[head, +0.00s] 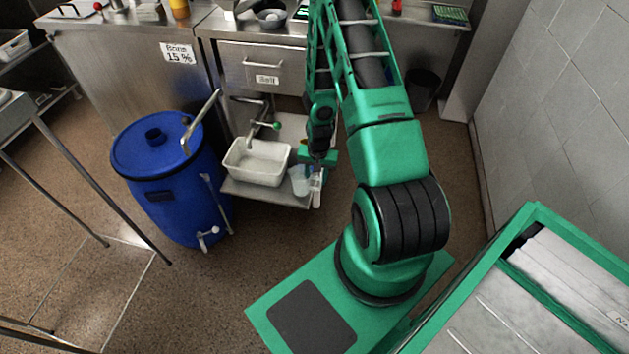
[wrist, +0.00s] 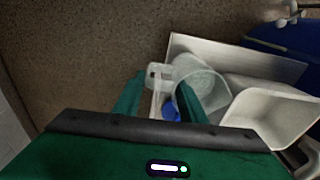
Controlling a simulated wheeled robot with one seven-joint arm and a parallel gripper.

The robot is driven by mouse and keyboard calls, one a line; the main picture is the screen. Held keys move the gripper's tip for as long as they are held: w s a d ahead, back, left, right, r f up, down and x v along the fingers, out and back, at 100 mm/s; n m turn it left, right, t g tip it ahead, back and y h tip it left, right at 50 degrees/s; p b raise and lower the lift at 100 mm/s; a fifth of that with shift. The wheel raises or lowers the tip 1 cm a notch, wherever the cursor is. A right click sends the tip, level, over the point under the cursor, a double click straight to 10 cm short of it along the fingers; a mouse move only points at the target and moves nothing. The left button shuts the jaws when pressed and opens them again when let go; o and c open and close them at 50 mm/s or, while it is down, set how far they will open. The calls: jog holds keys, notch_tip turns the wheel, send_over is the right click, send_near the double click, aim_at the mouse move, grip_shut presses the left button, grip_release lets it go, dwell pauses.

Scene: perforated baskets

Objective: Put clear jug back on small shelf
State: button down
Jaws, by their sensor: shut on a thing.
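The clear jug (head: 299,181) is at the right end of the small steel shelf (head: 265,194), just right of a white tub. In the wrist view the jug (wrist: 203,88) shows its round mouth, with its handle between my fingers. My gripper (head: 316,170) is shut on the jug's handle (wrist: 158,76). The shelf also shows in the wrist view (wrist: 240,60), beneath the jug and tub. I cannot tell whether the jug's base touches the shelf; the gripper and jug hide that part.
The white tub (head: 257,161) takes up most of the shelf, close beside the jug. A blue barrel (head: 168,175) with a tap stands to the left. Open floor (head: 265,255) lies in front.

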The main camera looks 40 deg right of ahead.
jog(key=shift+f, duration=0.8)
jog(key=c, duration=1.1)
grip_release()
